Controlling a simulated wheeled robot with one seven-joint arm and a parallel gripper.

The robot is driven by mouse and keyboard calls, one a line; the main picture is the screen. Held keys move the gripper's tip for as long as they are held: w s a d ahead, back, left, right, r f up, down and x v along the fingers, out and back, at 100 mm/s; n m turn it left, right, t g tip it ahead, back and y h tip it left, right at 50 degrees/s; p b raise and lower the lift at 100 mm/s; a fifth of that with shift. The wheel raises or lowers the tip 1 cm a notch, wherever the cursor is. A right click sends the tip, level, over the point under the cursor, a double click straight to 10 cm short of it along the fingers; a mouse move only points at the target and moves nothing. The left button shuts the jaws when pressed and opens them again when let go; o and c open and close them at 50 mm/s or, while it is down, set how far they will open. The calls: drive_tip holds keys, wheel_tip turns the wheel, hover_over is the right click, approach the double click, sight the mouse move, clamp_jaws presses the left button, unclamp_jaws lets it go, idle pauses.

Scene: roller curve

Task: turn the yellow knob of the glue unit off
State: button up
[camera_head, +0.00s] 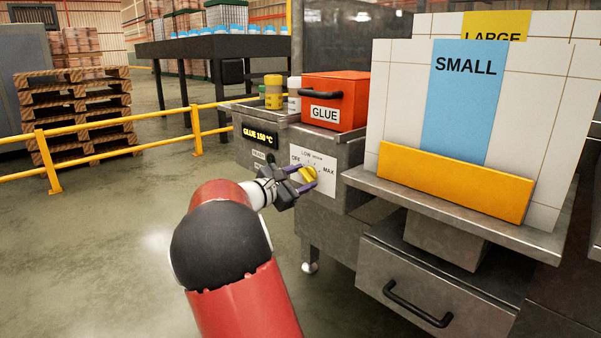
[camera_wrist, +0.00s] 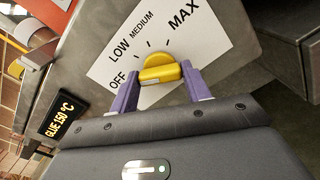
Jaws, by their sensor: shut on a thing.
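The yellow knob (camera_head: 309,174) sits on the white dial plate of the glue unit (camera_head: 345,152). In the wrist view the knob (camera_wrist: 160,70) has a raised bar lying nearly level across the picture. The plate (camera_wrist: 205,47) reads OFF, LOW, MEDIUM and MAX. The bar's left end lies near the OFF side; which end is the pointer I cannot tell. My gripper (camera_head: 303,180) is at the knob. In the wrist view the purple fingers of my gripper (camera_wrist: 160,84) are shut on the two ends of the bar. A display (camera_wrist: 64,114) reads GLUE 150 °C.
A red glue box (camera_head: 347,92) with a black handle and two small jars stand on top of the unit. A bench with SMALL and LARGE panels (camera_head: 465,110) stands close on the right. A yellow rail (camera_head: 110,120) runs at the left. Floor between is clear.

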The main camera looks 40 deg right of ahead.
drive_tip(key=shift+o, duration=0.2)
drive_tip(key=shift+f+n, duration=0.1)
drive_tip(key=shift+n, duration=0.2)
drive_tip(key=o, duration=1)
drive_tip(key=shift+c, duration=0.2)
drive_tip(key=a, duration=0.8)
drive_tip(key=shift+s, duration=0.3)
drive_tip(key=shift+d, duration=0.1)
